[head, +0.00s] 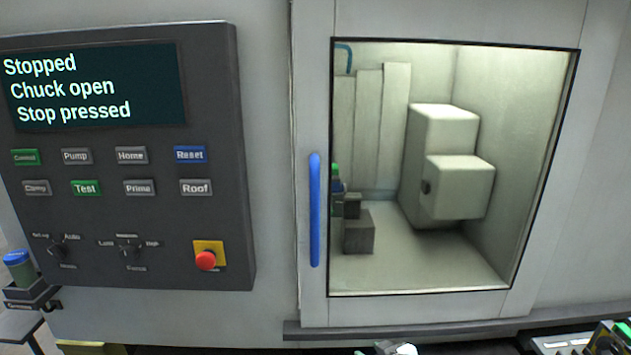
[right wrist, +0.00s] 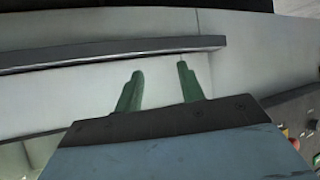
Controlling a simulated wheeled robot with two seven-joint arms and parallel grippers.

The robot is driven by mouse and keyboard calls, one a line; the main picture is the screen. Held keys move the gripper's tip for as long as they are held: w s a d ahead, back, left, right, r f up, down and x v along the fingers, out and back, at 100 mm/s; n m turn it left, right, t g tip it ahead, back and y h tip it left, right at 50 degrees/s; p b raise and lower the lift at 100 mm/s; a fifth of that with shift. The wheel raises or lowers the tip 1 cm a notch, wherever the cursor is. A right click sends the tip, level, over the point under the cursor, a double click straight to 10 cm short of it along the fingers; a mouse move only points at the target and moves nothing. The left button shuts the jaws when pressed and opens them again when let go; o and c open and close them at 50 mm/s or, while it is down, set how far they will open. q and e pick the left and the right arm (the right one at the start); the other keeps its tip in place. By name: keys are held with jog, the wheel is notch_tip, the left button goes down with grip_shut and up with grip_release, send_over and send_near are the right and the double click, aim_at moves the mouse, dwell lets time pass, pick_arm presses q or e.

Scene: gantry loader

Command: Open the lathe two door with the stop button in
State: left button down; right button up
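The lathe door (head: 315,315) is a pale grey panel with a large window, and it looks shut in the head view. Its blue vertical handle (head: 315,210) is on the door's left side. The red stop button (head: 206,261) sits on a yellow plate at the lower right of the control panel (head: 225,150). The screen (head: 95,88) reads "Stopped", "Chuck open", "Stop pressed". My right gripper (right wrist: 160,72) shows in the right wrist view with its two green fingers apart and nothing between them. It is near a dark ledge on a pale machine front. My left gripper is not seen.
A dark ledge (head: 450,322) runs below the door, and it also shows in the right wrist view (right wrist: 110,52). A blue-lidded container (head: 17,268) stands at the far left. Assorted items lie at the lower right (head: 605,338). The space before the door handle is clear.

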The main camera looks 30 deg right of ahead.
jog(key=w+r+t+p, duration=0.1)
jog(key=w+r+t, duration=0.2)
jog(key=r, duration=1.5)
jog(key=n+t+y+p, duration=0.2)
jog(key=t+y, duration=0.1)
jog(key=t, duration=0.1)
send_near(318, 194)
jog(key=w, duration=0.3)
jog(key=w+p, duration=0.1)
jog(key=w, duration=0.7)
jog(key=shift+a+r+p, duration=0.15)
jog(key=shift+a+p, duration=0.15)
jog(key=shift+p, duration=0.1)
grip_shut()
